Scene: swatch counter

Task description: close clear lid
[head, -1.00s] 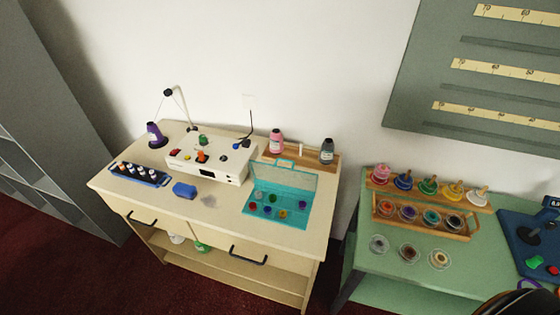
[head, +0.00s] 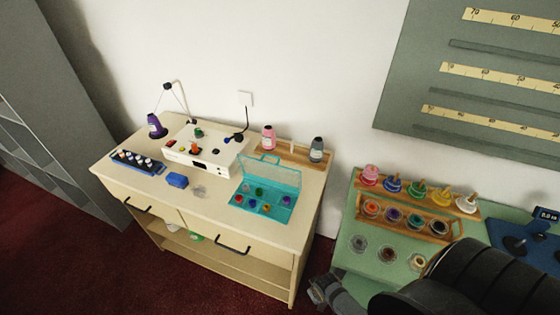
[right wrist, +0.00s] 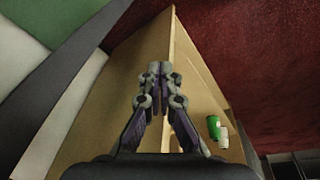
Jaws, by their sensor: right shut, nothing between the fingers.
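The teal compartment box (head: 262,213) sits at the right end of the cream sewing cabinet (head: 211,202). Its clear lid (head: 272,176), with a teal edge and handle, is open and stands up at the back. Several coloured items lie in the compartments. My right gripper (head: 322,290) shows at the bottom of the head view, low in front of the green table and right of the cabinet, well apart from the box. In the right wrist view it (right wrist: 158,68) is shut and empty, pointing towards the cabinet's side. My left gripper is not in view.
A white machine (head: 205,147), a blue block (head: 177,180) and a blue spool tray (head: 137,162) share the cabinet top. Pink (head: 268,138) and grey (head: 317,150) bottles stand behind the lid. The green table (head: 347,254) on the right holds jars and spools.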

